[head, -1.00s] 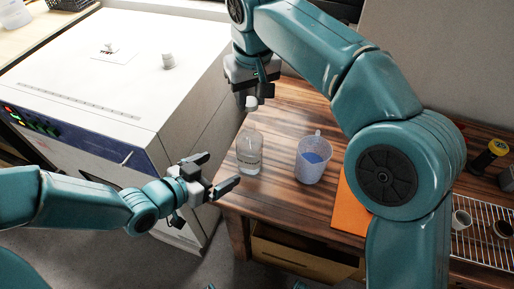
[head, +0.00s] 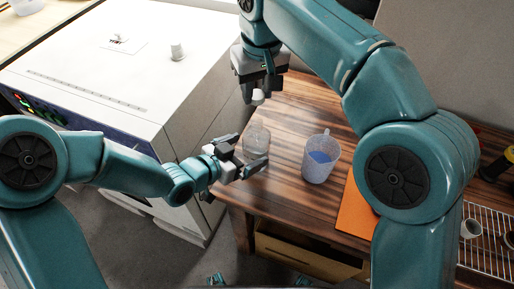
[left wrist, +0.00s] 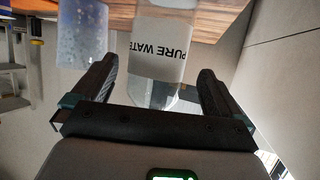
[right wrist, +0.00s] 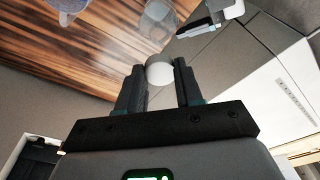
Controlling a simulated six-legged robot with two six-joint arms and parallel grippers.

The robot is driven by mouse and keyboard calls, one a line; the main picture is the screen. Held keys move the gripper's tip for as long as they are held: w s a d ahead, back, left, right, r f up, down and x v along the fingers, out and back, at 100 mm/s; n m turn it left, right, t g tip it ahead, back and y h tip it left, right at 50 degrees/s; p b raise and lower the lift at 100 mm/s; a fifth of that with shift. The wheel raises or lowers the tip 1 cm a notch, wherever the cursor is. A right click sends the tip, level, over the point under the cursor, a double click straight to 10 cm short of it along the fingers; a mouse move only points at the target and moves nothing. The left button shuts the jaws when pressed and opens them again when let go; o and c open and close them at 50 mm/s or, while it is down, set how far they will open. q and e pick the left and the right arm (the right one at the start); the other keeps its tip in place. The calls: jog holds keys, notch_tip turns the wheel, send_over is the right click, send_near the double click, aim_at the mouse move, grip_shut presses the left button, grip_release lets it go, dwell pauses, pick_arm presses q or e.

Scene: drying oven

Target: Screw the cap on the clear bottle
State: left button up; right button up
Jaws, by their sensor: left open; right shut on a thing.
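The clear bottle (head: 257,141) stands upright on the wooden table near its left edge. In the left wrist view the bottle (left wrist: 160,50), labelled "PURE WATER", shows between the fingers. My left gripper (head: 246,155) is open, with its fingers at the bottle's near side; I cannot tell whether they touch it. My right gripper (head: 258,90) is shut on the white cap (head: 258,97) and holds it above the bottle, apart from it. In the right wrist view the cap (right wrist: 159,70) sits between the fingertips, with the bottle (right wrist: 160,18) beyond.
An orange mat (head: 356,208) and a wire rack (head: 487,240) lie further right. The white oven (head: 130,85) stands left of the table (head: 290,205).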

pick_arm(q)
jog(key=x, duration=0.3)
jog(key=shift+w+d, duration=0.15)
jog(key=shift+d, duration=0.15)
pick_arm(e)
jog(key=shift+s, duration=0.15)
pick_arm(q)
jog(key=shift+w+d+f, duration=0.3)
jog(key=shift+w, duration=0.1)
jog(key=c, duration=1.4)
pick_arm(e)
send_over(257, 122)
jog(key=shift+s+f, duration=0.15)
jog(key=shift+f, duration=1.1)
jog(key=shift+s+f, duration=0.1)
jog(key=shift+f, duration=1.1)
jog(key=shift+f, duration=0.9)
jog(key=shift+f, duration=0.55)
